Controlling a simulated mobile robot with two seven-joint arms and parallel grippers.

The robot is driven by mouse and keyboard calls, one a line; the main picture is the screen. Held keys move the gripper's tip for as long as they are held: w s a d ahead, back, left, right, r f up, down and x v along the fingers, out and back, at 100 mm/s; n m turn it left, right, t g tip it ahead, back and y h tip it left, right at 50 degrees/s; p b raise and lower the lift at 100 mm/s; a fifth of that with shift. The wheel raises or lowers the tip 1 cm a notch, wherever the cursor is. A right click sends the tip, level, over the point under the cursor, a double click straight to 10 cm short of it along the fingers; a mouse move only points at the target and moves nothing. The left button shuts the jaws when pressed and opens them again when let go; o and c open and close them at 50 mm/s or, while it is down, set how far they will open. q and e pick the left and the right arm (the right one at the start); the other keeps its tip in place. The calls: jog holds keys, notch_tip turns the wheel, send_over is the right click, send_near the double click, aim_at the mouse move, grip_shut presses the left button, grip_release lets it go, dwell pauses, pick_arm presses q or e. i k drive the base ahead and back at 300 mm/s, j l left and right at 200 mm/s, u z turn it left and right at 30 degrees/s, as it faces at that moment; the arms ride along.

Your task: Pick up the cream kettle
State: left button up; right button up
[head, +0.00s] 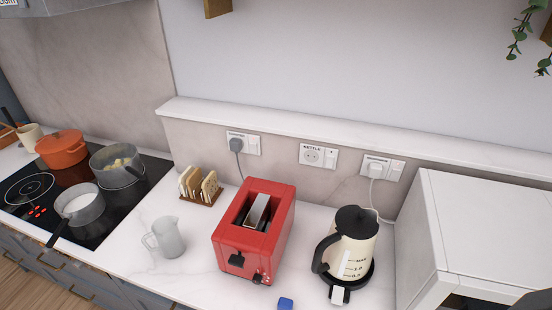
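The cream kettle (354,246) stands upright on its dark base at the right of the white counter. It has a black lid, a black handle on its left side and a water gauge with marks on its front. A white cord runs from behind it to a plug in the wall socket (376,170). Neither of my grippers shows in the head view.
A red toaster (281,226) with something metallic in its slot stands left of the kettle. A small blue object (286,303) lies at the front edge. A white cabinet (470,222) rises close on the kettle's right. A frosted jug (168,238), toast rack (201,188) and hob pots (80,208) are further left.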

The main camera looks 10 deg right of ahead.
aim_at(346, 260)
jog(key=z, duration=1.05)
jog(key=i+j+z, duration=0.1)
jog(key=z, duration=0.25)
jog(key=i+j+z, duration=0.1)
jog(key=j+z, duration=0.35)
jog(key=z, duration=0.25)
jog(key=i, duration=0.05)
